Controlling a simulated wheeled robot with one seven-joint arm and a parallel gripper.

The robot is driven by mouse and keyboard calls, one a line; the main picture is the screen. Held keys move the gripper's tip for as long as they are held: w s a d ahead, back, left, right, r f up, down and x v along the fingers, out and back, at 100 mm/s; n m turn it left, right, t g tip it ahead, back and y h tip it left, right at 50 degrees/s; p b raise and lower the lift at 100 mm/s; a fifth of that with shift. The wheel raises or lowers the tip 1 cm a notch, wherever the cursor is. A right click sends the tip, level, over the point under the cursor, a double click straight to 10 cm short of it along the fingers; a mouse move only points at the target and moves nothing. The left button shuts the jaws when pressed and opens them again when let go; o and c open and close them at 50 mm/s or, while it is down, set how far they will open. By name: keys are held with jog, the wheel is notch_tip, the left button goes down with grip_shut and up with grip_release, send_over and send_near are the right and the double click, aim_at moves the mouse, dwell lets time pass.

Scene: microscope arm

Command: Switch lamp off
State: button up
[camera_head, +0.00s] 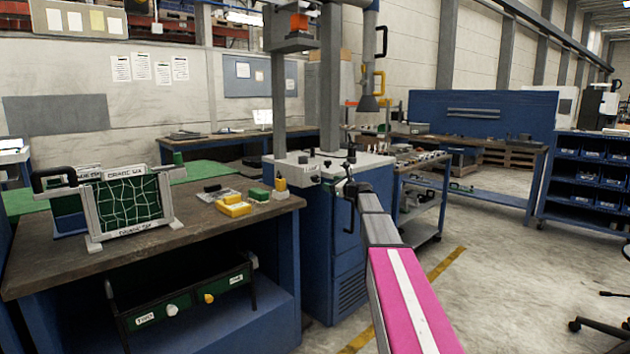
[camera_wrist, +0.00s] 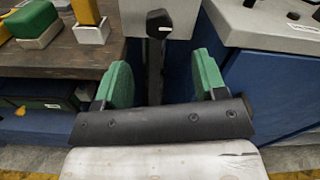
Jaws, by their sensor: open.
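A grey cone-shaped hood (camera_head: 368,102), which may be the lamp, hangs from a pipe above the blue cabinet. I cannot tell whether it is lit. My gripper (camera_head: 349,186) is at the front of the cabinet, at the end of my pink-striped arm. In the wrist view my gripper (camera_wrist: 160,82) is open, with its two green pads apart. A black stem with a faceted head (camera_wrist: 158,20) shows between and beyond the pads, with a gap on both sides. I cannot tell whether this is the lamp switch.
The blue cabinet (camera_head: 330,255) has a pale top with small fittings. A wooden workbench (camera_head: 110,250) on the left carries a green netted frame (camera_head: 130,205), a yellow block (camera_head: 234,208) and small green blocks. A grey shelf cart (camera_head: 420,205) stands behind. The floor at right is mostly clear.

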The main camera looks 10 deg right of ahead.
aim_at(318, 180)
jog(key=x, duration=1)
jog(key=shift+w+a, duration=0.15)
jog(key=c, duration=0.9)
